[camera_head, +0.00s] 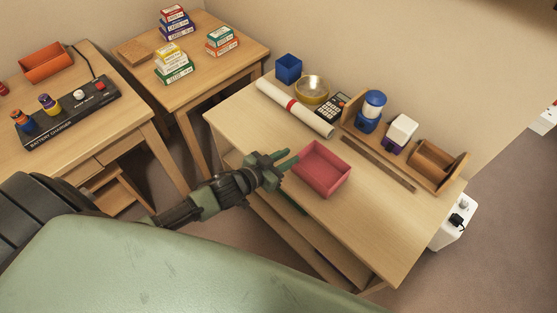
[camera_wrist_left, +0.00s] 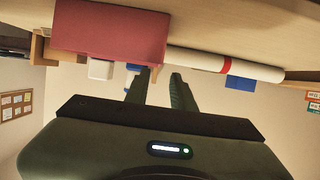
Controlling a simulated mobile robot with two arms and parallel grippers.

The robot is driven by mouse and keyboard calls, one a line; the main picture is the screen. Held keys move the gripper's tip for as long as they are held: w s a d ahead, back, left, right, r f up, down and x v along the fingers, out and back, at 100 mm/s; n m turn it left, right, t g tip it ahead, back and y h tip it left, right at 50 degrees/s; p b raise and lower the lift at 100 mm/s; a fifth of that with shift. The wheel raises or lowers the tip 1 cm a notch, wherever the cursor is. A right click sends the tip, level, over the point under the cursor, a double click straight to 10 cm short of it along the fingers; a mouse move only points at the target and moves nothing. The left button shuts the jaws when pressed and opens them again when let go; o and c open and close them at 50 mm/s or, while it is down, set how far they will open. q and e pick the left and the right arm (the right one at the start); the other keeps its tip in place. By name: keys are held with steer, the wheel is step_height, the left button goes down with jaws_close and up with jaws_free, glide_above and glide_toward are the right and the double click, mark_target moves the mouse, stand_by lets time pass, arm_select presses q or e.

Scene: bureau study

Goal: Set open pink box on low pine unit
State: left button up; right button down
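The open pink box (camera_head: 318,181) stands upright on the light wooden worktop (camera_head: 385,235), near its front edge, and looks empty. It also shows in the left wrist view (camera_wrist_left: 110,32), upper left, its side facing me. My left gripper (camera_head: 289,159) is at the box's left corner, at about box height. In the left wrist view its two fingers (camera_wrist_left: 160,76) are parted with nothing between them, and the box lies to one side of them. I cannot tell whether a finger touches the box. Which piece is the low pine unit is unclear. My right gripper is out of view.
A paper roll (camera_head: 294,108), gold bowl (camera_head: 312,90), blue cup (camera_head: 288,68), calculator (camera_head: 333,106) and wooden rack (camera_head: 432,165) line the worktop's back. A lower shelf (camera_head: 305,238) runs beneath. A side table (camera_head: 240,63) holds stacked small boxes. The worktop's front right is clear.

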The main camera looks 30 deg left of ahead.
arm_select(q)
steer(key=shift+v, duration=2.2)
